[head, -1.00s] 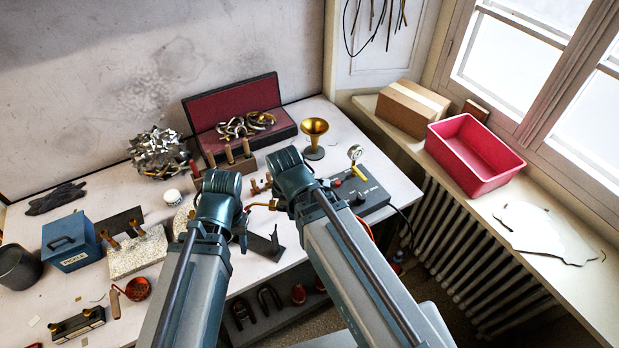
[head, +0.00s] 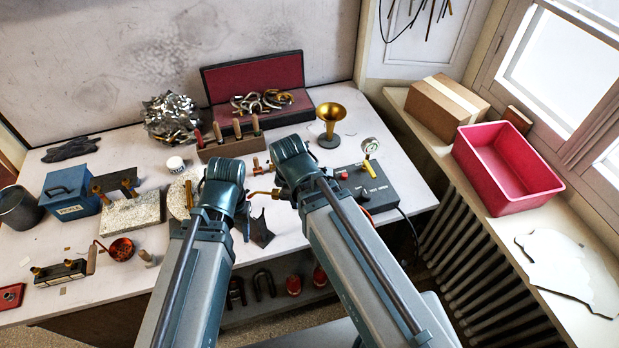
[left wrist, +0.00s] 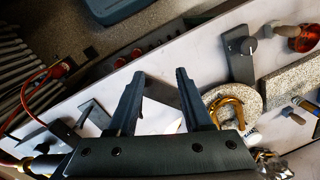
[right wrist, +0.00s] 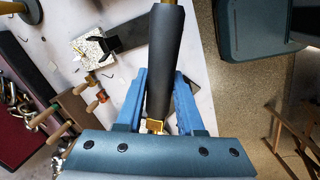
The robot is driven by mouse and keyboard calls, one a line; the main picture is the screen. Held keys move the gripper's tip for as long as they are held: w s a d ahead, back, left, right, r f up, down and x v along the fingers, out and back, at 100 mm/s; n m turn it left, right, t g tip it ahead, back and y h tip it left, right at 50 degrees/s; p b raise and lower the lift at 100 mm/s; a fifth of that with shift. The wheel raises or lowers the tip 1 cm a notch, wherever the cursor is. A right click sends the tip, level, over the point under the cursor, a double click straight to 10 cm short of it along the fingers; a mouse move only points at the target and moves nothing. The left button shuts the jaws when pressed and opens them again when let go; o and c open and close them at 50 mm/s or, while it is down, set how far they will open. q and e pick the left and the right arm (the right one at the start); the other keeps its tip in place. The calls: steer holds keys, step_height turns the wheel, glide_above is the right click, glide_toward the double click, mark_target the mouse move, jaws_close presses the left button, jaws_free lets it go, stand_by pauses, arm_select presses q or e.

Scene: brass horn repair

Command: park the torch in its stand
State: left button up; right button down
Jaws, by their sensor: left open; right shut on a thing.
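The torch is in my right gripper (right wrist: 160,74). In the right wrist view its dark cylindrical handle (right wrist: 166,50) stands between the two blue fingers, with a brass fitting near the palm. In the head view only the torch's brass tube (head: 262,193) shows, pointing left between my wrists. My left gripper (left wrist: 160,76) is open and empty over the bench's front edge. A dark angled metal piece (head: 259,229), perhaps the stand, is on the bench near the front edge, between my arms and partly hidden. It also shows in the left wrist view (left wrist: 96,114).
A grey control box (head: 372,190) with a gauge is right of my right wrist. A brass bell (head: 331,114) and a rack of wooden-handled tools (head: 228,147) are behind. A speckled block (head: 133,214) and a blue box (head: 70,193) are at left. An open shelf lies below.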

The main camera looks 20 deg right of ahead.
arm_select(q)
steer(key=shift+d+f, duration=0.1)
steer(key=shift+f, duration=0.45)
arm_select(e)
steer(key=shift+d+f, duration=0.1)
steer(key=shift+f, duration=0.5)
arm_select(q)
steer(key=shift+o, duration=1)
steer(key=shift+f+b, duration=0.25)
steer(key=shift+b, duration=0.2)
arm_select(e)
steer(key=shift+f, duration=0.25)
arm_select(q)
steer(key=shift+o, duration=1.3)
arm_select(e)
steer(key=shift+w+d+m, duration=0.2)
steer(key=shift+w+m, duration=0.1)
steer(key=shift+w, duration=0.1)
arm_select(q)
steer(key=o, duration=0.3)
steer(key=shift+r, duration=0.2)
steer(key=shift+o, duration=0.2)
arm_select(e)
steer(key=w+d+m+g+h, duration=0.1)
steer(key=w+d+m, duration=0.4)
steer(key=m, duration=0.7)
steer(key=shift+w+r+g, duration=0.25)
steer(key=shift+w+g, duration=0.25)
steer(key=shift+w, duration=0.4)
